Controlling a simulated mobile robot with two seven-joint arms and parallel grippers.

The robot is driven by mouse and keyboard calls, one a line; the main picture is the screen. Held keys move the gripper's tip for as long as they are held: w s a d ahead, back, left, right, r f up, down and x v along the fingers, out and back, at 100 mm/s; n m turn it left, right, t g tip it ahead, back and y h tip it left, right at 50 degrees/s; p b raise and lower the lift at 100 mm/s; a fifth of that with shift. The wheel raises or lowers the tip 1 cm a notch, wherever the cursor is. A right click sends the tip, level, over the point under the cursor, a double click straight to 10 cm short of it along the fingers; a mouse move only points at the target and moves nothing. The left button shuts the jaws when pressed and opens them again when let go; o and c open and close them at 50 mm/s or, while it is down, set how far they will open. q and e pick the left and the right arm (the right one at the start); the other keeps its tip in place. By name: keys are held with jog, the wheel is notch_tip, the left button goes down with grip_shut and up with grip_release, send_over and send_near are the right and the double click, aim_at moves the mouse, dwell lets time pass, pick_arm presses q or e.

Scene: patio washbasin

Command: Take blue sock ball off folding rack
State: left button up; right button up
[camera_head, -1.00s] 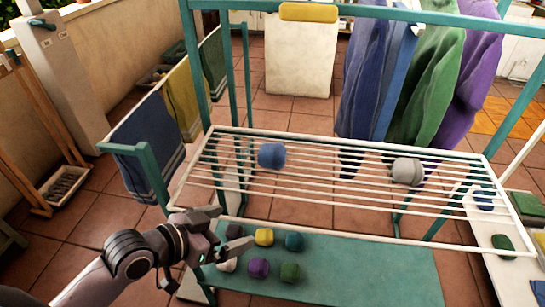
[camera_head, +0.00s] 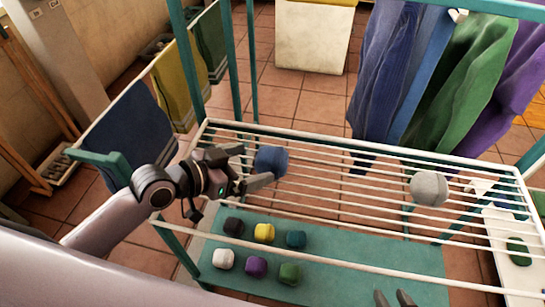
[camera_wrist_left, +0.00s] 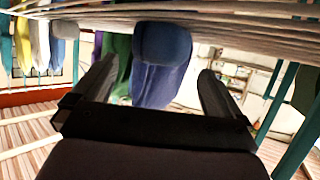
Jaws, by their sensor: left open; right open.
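The blue sock ball (camera_head: 271,160) sits on the white bars of the folding rack (camera_head: 340,177), toward its left side. My left gripper (camera_head: 256,168) is open at rack height, just left of the ball, with its fingertips close to it. In the left wrist view the blue sock ball (camera_wrist_left: 163,42) shows beyond and between the two spread fingers (camera_wrist_left: 155,85). I cannot tell whether a finger touches it. My right gripper (camera_head: 393,298) shows only its two parted fingertips at the bottom edge; it is empty.
A grey ball (camera_head: 429,188) sits on the rack's right side. Several coloured balls lie on the lower teal shelf (camera_head: 350,262). Blue, green and purple cloths (camera_head: 440,85) hang behind. Teal posts (camera_head: 186,62) and a towel rail stand at the left.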

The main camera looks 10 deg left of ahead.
aim_at(261, 161)
pick_arm(q)
jog(key=x, duration=0.4)
jog(key=shift+w+d+f, duration=0.15)
jog(key=shift+w+f, duration=0.15)
jog(key=shift+f, duration=0.05)
jog(key=c, duration=0.9)
jog(key=shift+o, duration=0.2)
jog(key=shift+r, duration=0.1)
